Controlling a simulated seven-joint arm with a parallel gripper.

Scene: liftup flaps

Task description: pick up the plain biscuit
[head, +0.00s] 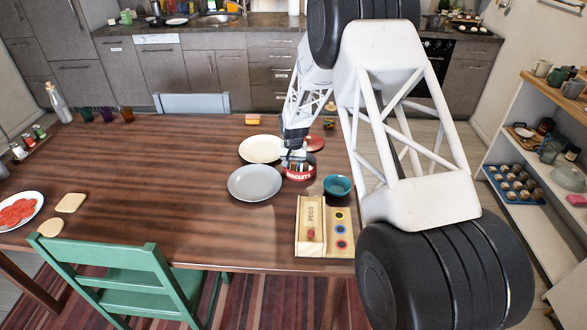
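A red round tin marked "BISCUITS" (299,175) stands open on the wooden table, right of the grey plate. Small brown and pale shapes show in its mouth; they are too small to tell which is the plain biscuit. My gripper (297,158) points down at the tin, with its fingers at or just above the mouth. The fingers are too small and dark to show whether they are open or hold anything. A round red piece (315,143), perhaps the tin's lid, lies behind the tin and is partly hidden by my arm.
A cream plate (261,149) and a grey plate (255,183) lie left of the tin. A teal bowl (338,186) stands to its right, and a wooden peg box (311,229) in front. The table's middle left is clear. A green chair (110,255) stands at the front edge.

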